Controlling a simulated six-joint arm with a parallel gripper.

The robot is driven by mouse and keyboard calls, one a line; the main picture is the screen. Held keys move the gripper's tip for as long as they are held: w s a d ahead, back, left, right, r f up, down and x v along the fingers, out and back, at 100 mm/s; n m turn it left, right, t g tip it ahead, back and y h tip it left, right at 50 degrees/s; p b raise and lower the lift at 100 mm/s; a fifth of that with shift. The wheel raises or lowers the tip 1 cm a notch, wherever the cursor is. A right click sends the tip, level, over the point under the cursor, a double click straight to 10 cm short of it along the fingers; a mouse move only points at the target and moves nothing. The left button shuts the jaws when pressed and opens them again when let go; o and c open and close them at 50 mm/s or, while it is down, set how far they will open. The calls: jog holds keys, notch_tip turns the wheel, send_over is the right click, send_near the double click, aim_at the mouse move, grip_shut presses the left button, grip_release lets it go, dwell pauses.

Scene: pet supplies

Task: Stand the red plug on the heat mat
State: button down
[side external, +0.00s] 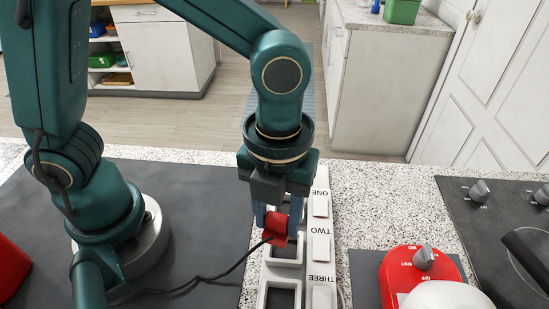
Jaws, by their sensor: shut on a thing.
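The red plug (276,228) is held between the blue-grey fingers of my gripper (278,218), which is shut on it. A black cord (205,280) trails from the plug down and to the left. The plug appears over the white strip (333,262), near the frame beside the label TWO; I cannot tell whether it touches the strip. A large dark mat (40,210) lies at the left under my base, and a smaller dark mat (366,272) lies at the lower right. Neither is labelled, so I cannot tell which is the heat mat.
The strip has square white frames and labels ONE, TWO and THREE. A red device with a grey dial (405,262) stands right of it, with a white rounded thing (445,296) in front. A dark cooktop (490,225) is at far right. Speckled counter (385,200) lies clear between.

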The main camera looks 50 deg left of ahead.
jog(key=s+a+r+n, duration=0.1)
jog(key=a+r, duration=0.2)
jog(key=a, duration=0.9)
jog(key=s+a+r+n, duration=0.1)
jog(key=a+r+n, duration=0.1)
jog(key=a, duration=0.9)
jog(key=w+d+f, duration=0.1)
jog(key=d+f, duration=0.1)
jog(key=d, duration=0.1)
jog(key=w+d+f, duration=0.1)
jog(key=d+f, duration=0.1)
jog(key=d, duration=0.2)
jog(key=w+d+f, duration=0.1)
jog(key=d+f, duration=0.1)
jog(key=d, duration=0.2)
jog(key=shift+f, duration=2.3)
jog(key=shift+f, duration=0.15)
jog(key=shift+c, duration=2.1)
grip_release()
